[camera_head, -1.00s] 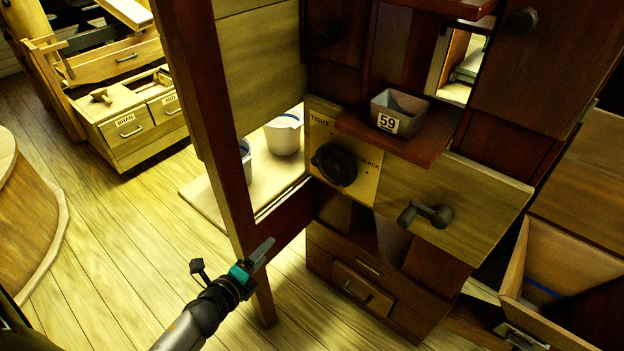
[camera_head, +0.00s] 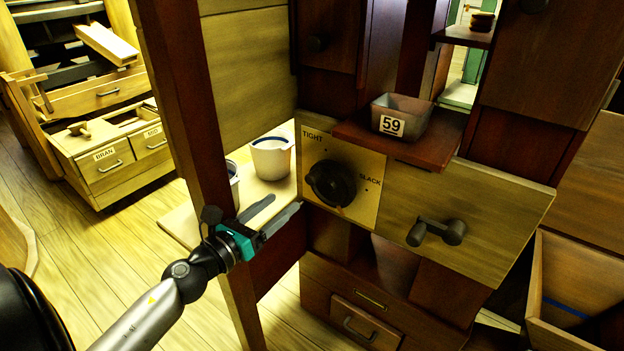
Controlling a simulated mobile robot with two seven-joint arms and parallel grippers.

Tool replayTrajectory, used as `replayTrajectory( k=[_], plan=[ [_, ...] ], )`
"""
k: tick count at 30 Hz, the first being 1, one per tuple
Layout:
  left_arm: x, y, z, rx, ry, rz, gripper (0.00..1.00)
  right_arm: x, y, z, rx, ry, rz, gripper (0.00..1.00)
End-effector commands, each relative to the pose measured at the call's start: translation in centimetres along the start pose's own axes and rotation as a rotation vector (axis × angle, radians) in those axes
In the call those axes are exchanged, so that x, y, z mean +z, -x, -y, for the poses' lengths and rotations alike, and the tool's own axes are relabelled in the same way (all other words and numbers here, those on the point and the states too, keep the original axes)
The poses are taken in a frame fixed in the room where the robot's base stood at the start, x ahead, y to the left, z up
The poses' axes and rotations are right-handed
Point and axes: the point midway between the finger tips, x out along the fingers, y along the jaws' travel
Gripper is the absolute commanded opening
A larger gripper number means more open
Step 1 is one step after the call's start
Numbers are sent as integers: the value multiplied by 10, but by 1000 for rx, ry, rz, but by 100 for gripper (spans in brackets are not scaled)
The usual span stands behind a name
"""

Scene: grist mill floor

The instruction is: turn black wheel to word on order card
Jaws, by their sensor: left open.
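The black wheel (camera_head: 332,184) is a round dark knob on a pale plate (camera_head: 352,209) on the front of the dark wooden cabinet. The plate reads TIGHT at its upper left and SLACK at its right. Which word the wheel points to I cannot tell. My left gripper (camera_head: 281,226) is open and empty, lower left of the wheel and apart from it, in front of the wooden post. No order card can be made out. My right gripper is not in view.
A grey tray marked 59 (camera_head: 400,116) stands on a red-brown shelf (camera_head: 432,151) above right of the wheel. A dark crank handle (camera_head: 436,232) sticks out at right. A wooden post (camera_head: 187,100) stands left. White buckets (camera_head: 272,156) stand behind it.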

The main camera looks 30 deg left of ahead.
Motion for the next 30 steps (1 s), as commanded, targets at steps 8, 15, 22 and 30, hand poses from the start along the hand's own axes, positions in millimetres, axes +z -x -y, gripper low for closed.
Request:
replayTrajectory(
  k=[8, 15, 22, 30],
  plan=[
    [1, -44, -1, 2, -1, 1, 65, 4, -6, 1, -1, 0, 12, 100],
    [0, -76, -1, 2, 1, 1, 65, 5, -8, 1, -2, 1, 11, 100],
    [0, -102, -1, 2, 2, 1, 65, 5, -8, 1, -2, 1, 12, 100],
    [0, -114, -1, 2, 1, 0, 65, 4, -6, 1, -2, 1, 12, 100]
  ],
)
